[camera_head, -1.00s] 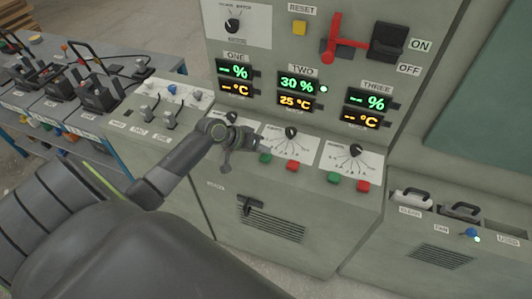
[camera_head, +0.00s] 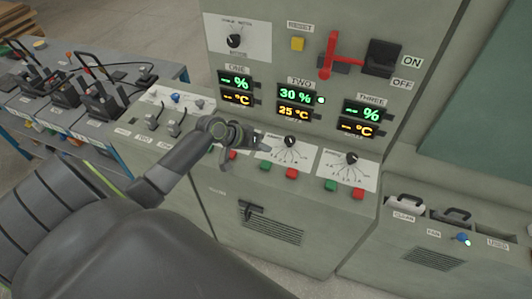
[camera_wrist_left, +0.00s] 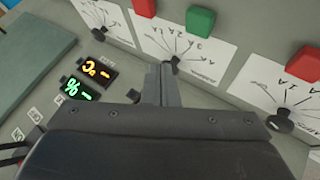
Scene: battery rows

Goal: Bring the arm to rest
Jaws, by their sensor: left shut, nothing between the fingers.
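My left arm reaches in from the left in the head view. Its gripper (camera_head: 252,138) is shut and empty, in front of the sloped control panel between the dials of units ONE and TWO. In the left wrist view the closed fingers (camera_wrist_left: 160,85) point toward a black dial (camera_wrist_left: 172,63) on a white scale; I cannot tell whether they touch it. The arm hides most of the ONE dial area in the head view. My right gripper is in neither view.
The TWO display (camera_head: 296,95) reads 30 % and 25 °C; ONE (camera_head: 236,90) and THREE (camera_head: 361,118) show dashes. A red lever (camera_head: 330,55) and black switch (camera_head: 383,59) are above. Red button (camera_head: 292,173) and green button (camera_head: 266,167) sit below the dials. Batteries (camera_head: 65,90) stand left.

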